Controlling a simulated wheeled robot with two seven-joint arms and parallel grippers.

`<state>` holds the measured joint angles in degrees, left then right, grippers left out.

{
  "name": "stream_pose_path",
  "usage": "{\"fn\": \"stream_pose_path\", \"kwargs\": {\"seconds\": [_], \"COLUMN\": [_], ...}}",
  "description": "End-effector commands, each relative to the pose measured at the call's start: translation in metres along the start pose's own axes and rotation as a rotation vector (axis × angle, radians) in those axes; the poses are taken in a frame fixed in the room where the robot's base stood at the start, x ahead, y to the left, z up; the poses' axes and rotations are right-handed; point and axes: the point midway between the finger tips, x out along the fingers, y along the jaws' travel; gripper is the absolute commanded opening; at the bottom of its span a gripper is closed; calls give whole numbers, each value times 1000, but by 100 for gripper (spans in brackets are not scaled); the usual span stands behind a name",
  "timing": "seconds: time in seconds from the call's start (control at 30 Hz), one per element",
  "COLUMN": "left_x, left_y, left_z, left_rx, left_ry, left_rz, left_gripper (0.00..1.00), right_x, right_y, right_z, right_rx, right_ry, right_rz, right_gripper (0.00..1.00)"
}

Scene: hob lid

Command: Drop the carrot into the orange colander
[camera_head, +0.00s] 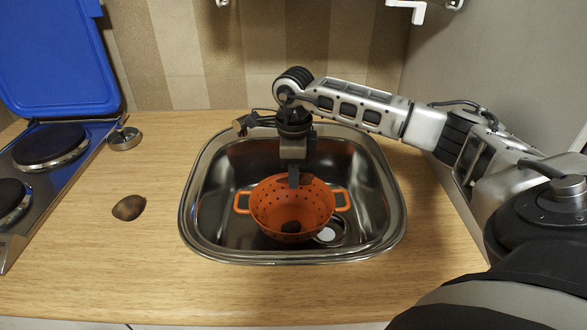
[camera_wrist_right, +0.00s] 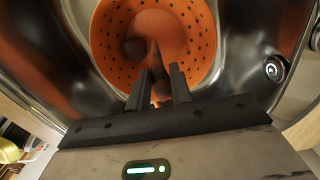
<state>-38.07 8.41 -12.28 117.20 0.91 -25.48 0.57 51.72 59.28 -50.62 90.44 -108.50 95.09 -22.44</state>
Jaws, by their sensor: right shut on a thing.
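The orange colander (camera_head: 264,211) sits upright in the steel sink, with a handle on each side. In the right wrist view my right gripper (camera_wrist_right: 163,75) is shut on the carrot (camera_wrist_right: 155,58), a slim orange shape that blends with the colander. The carrot is hard to make out in the head view. My left gripper is out of view.
The sink (camera_head: 212,232) surrounds the colander, its drain fitting to the colander's lower right. A brown object (camera_head: 129,208) lies on the wooden counter (camera_head: 100,270). A small metal item (camera_head: 124,139) stands near the hob (camera_head: 65,165), whose blue lid (camera_head: 60,55) is raised.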

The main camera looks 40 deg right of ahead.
Motion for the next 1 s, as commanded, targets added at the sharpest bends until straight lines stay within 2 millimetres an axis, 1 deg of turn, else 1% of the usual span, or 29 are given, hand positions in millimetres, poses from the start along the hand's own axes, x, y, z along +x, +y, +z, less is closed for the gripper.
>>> {"fn": "stream_pose_path", "kwargs": {"seconds": [0.03,0.23,0.37,0.6,0.63,0.7,1.0], "left_x": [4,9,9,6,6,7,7], "left_y": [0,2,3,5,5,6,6], "left_z": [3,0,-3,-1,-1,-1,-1], "left_rx": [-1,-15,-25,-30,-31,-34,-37], "left_ry": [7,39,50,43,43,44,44], "left_rz": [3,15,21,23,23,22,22], "left_gripper": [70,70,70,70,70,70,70], "right_x": [12,33,38,37,37,37,36], "right_y": [0,0,0,0,0,0,0], "right_z": [0,0,0,0,0,0,0], "right_rx": [-1,-2,-3,-3,-3,-3,-3], "right_ry": [1,1,0,0,0,0,0], "right_rz": [1,1,0,0,0,0,0], "right_gripper": [0,0,0,0,30,47,47]}}
